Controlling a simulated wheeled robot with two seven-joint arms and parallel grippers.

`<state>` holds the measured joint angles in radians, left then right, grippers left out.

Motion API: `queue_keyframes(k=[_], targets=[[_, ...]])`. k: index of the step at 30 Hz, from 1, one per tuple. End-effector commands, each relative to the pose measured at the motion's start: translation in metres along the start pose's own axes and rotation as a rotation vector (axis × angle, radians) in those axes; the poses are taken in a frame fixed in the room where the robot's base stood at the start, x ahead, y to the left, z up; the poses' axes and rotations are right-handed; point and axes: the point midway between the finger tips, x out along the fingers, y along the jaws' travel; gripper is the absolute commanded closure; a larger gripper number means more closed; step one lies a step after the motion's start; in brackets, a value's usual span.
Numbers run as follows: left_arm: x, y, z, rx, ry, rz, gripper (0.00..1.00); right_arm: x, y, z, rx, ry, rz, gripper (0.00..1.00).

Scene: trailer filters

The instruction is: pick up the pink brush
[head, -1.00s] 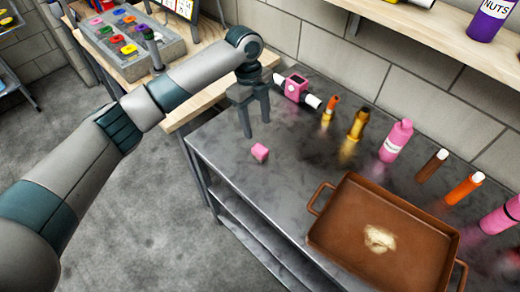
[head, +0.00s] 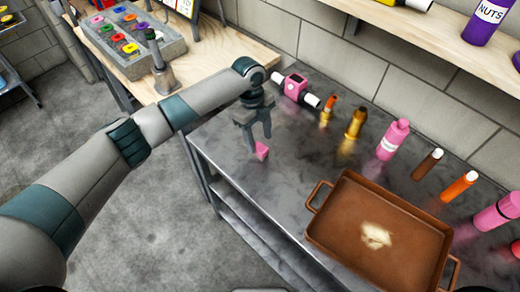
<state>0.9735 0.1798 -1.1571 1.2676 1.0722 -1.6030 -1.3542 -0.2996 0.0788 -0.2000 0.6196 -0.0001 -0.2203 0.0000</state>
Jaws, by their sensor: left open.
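A small pink block-like piece (head: 262,152) lies on the grey metal table (head: 330,140) near its left end. It is the only loose pink piece near my gripper, and I cannot make out bristles or a handle on it. My left gripper (head: 260,145) points down with its two dark fingers apart. It is right at the pink piece, and a finger covers part of it. I cannot tell whether they touch. My right gripper is not in view.
A brown tray (head: 330,240) with a pale patch stands to the right. Behind are a pink device with white ends (head: 294,88), a pink bottle (head: 393,138) and several other bottles.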

Motion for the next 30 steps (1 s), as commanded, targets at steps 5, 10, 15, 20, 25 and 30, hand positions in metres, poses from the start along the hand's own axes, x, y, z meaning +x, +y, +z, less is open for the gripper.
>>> queue_keyframes(k=[5,10,15,20,25,30], targets=[[0.016,0.003,-0.001,-0.002,0.002,0.003,0.48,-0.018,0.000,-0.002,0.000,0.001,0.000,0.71],[0.036,0.003,0.000,-0.002,0.001,0.002,0.48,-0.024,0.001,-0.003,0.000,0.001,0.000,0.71],[0.043,0.003,0.000,0.000,0.000,0.000,0.48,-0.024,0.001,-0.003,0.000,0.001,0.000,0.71],[0.043,0.003,0.000,0.000,0.000,0.000,0.48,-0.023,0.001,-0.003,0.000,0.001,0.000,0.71],[0.043,0.003,0.000,0.000,0.000,0.000,0.48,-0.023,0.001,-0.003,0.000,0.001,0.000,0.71],[0.042,0.003,0.000,0.000,0.000,0.000,0.75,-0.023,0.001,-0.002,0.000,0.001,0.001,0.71]])
